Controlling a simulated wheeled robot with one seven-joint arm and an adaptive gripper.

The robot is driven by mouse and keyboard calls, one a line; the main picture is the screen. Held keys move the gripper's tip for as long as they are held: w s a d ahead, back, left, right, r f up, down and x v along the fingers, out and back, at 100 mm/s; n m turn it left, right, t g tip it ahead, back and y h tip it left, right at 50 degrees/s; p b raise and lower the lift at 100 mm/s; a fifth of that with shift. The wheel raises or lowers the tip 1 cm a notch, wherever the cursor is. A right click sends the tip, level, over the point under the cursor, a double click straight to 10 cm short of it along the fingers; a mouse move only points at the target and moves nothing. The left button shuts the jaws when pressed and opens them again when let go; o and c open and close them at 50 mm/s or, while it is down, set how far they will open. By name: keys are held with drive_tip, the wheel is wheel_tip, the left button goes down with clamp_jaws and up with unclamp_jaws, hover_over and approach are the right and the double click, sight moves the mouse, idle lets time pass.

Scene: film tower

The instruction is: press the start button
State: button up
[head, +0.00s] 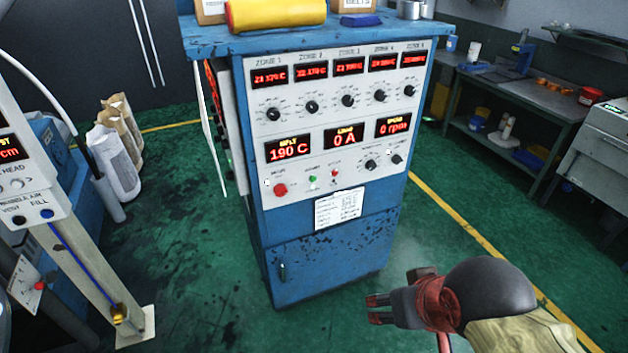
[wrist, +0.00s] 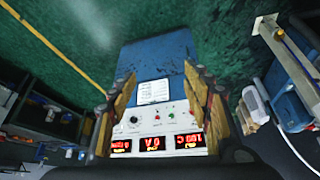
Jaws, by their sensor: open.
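The blue control cabinet (head: 330,250) stands in the middle of the head view with a white panel of displays, knobs and buttons. A small green button (head: 313,179) sits low on the panel, between a larger red button (head: 280,190) and a small red one (head: 334,173). The labels are too small to read, so I cannot confirm which is start. My gripper (head: 378,309) is open and empty, low and right of the cabinet, apart from the panel. In the wrist view the panel appears upside down between the open fingers (wrist: 158,76), with the green button (wrist: 170,115) visible.
A yellow roll (head: 275,14) lies on the cabinet's top. A post with a gauge panel (head: 32,208) stands at the left. A workbench (head: 520,95) and grey machine (head: 605,140) are at the right. Green floor in front of the cabinet is clear.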

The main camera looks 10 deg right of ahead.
drive_tip(key=c, duration=0.3)
